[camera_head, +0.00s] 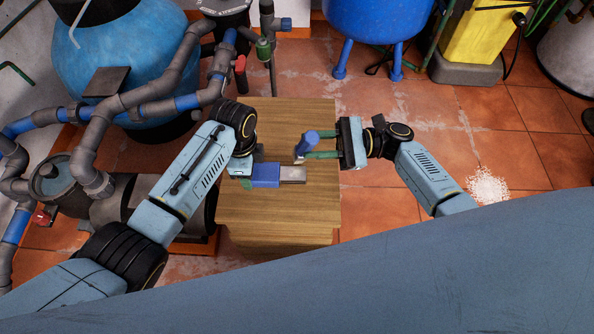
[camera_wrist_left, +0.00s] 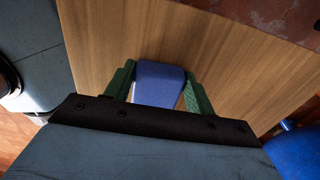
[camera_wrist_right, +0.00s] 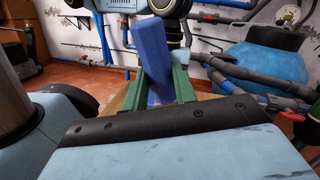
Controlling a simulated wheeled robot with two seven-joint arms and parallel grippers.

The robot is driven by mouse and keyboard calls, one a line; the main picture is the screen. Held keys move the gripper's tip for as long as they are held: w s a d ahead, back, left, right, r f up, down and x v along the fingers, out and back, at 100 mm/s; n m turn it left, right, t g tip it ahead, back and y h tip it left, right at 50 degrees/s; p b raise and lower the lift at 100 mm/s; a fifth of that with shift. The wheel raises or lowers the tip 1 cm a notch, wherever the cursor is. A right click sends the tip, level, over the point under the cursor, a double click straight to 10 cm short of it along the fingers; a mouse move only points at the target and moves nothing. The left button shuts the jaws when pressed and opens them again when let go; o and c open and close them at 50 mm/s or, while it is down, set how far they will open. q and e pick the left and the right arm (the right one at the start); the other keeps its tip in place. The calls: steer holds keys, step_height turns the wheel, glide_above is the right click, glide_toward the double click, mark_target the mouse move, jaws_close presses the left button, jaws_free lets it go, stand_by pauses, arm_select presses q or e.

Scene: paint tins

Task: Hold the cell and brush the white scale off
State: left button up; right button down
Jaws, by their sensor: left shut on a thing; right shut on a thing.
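The cell, with a blue body (camera_head: 265,175) and a grey end (camera_head: 292,174), lies level over the wooden table top. My left gripper (camera_head: 246,172) is shut on its blue end, which shows between the green fingers in the left wrist view (camera_wrist_left: 159,84). My right gripper (camera_head: 309,148) is shut on the brush (camera_head: 307,144), whose blue handle also shows in the right wrist view (camera_wrist_right: 155,62). The brush is tilted, with its pale lower end just above the cell's grey end in the head view. I cannot tell whether they touch. White scale on the cell is too small to make out.
The wooden table (camera_head: 240,212) is otherwise bare. Pipes (camera_head: 130,105) and a blue tank (camera_head: 125,55) crowd the left. A blue vessel on legs (camera_head: 375,20) and a yellow container (camera_head: 478,35) stand behind. White grains (camera_head: 487,186) lie on the floor at right.

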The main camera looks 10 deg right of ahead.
steer(key=shift+f, duration=0.25)
stand_by(0.4)
steer(key=shift+s+a+r, duration=0.15)
steer(key=shift+s+a, duration=0.1)
steer(key=shift+s, duration=0.4)
steer(key=shift+s+a+r, duration=0.2)
steer(key=shift+s, duration=0.4)
steer(key=shift+s+a+r, duration=0.15)
steer(key=shift+s+a, duration=0.1)
steer(key=shift+s, duration=0.4)
steer(key=shift+s+a+f, duration=0.1)
steer(key=shift+s+a, duration=0.1)
steer(key=shift+s, duration=0.35)
steer(key=shift+s+a+f, duration=0.1)
steer(key=shift+s+a, duration=0.1)
steer(key=shift+s, duration=0.35)
steer(key=shift+w, duration=0.1)
